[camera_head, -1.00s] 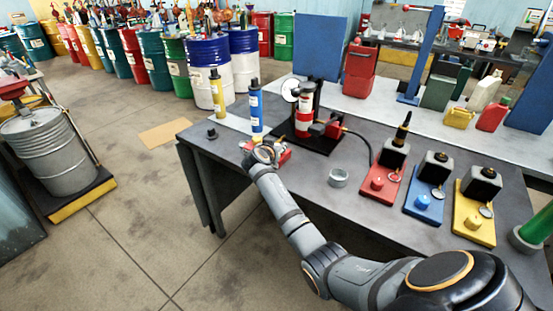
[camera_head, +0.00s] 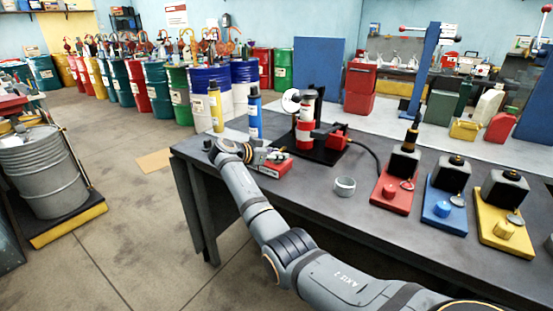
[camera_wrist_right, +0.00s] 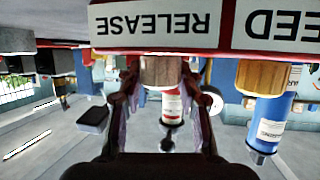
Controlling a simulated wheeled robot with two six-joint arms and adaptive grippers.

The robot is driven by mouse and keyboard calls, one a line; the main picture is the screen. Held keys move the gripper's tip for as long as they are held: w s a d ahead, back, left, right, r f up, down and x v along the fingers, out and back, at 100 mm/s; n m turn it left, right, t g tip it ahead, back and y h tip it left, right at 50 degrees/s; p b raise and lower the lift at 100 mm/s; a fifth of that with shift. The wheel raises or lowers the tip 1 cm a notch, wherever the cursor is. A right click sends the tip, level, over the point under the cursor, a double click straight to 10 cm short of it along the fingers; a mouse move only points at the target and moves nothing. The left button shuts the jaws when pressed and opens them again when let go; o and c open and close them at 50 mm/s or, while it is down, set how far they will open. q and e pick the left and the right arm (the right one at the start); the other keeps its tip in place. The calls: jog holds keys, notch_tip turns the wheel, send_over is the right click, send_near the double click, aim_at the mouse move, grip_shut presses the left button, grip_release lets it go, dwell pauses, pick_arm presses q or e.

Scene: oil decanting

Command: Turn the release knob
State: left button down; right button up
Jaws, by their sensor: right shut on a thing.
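The release knob (camera_wrist_right: 162,70) is a round wooden knob below a white label reading "RELEASE" (camera_wrist_right: 160,24), upside down in the right wrist view. The two fingers of my right gripper (camera_wrist_right: 160,82) are shut on its sides. In the head view my right gripper (camera_head: 258,155) is at the red box (camera_head: 278,169) near the table's left front edge; the knob is hidden there. A second wooden knob (camera_wrist_right: 262,77) sits to the right in the wrist view, under a label ending in "EED". My left gripper is not in view.
Behind the box stand a blue cylinder (camera_head: 254,117), a yellow one (camera_head: 215,107) and a red-and-white one (camera_head: 304,124) on a black stand. A metal ring (camera_head: 344,186) lies to the right. Red (camera_head: 388,198), blue (camera_head: 436,211) and yellow (camera_head: 490,232) bases stand further right.

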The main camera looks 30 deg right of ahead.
jog(key=shift+f, duration=0.15)
jog(key=o, duration=1.2)
jog(key=shift+a, duration=0.1)
jog(key=v, duration=1.2)
